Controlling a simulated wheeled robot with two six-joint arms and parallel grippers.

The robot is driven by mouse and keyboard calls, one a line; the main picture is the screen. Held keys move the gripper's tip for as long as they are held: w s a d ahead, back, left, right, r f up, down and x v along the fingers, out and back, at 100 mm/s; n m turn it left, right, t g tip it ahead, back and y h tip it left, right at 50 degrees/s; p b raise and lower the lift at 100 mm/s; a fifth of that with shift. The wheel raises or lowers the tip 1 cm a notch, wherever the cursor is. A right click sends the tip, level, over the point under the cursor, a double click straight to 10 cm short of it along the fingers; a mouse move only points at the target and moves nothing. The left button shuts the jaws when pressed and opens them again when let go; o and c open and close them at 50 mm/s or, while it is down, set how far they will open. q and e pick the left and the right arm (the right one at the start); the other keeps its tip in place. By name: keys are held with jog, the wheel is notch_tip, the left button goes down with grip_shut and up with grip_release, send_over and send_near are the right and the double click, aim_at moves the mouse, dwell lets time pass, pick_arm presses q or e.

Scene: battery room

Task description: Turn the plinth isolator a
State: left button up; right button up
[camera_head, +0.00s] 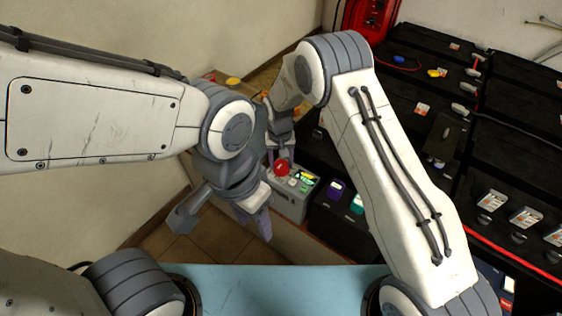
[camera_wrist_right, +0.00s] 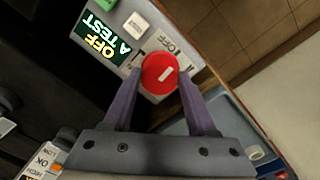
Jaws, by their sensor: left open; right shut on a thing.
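The isolator is a grey box (camera_head: 289,206) with a round red knob (camera_head: 281,168) on its top. In the right wrist view the red knob (camera_wrist_right: 160,73) bears a short white mark, slightly tilted. A lit display (camera_wrist_right: 103,38) beside it reads "OFF" and "A TEST". My right gripper (camera_wrist_right: 159,82) is shut on the red knob, one finger on each side; in the head view it comes down on the knob from above. My left gripper (camera_head: 222,226) is open and empty, in front and to the left of the box, its fingers spread.
Black battery units (camera_head: 400,90) fill the right side, with coloured caps and tags. A purple-capped and a teal-capped item (camera_head: 356,204) stand right of the box. A light blue surface (camera_head: 270,288) lies in front. Tiled floor (camera_head: 180,245) shows at left, beside the wall.

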aim_at(280, 164)
jog(key=shift+w+m, duration=0.1)
jog(key=shift+m, duration=0.5)
jog(key=o, duration=1.4)
jog(key=shift+c, duration=0.2)
notch_tip(280, 164, up, 11)
jog(key=shift+a+f, duration=0.15)
jog(key=shift+f, duration=0.05)
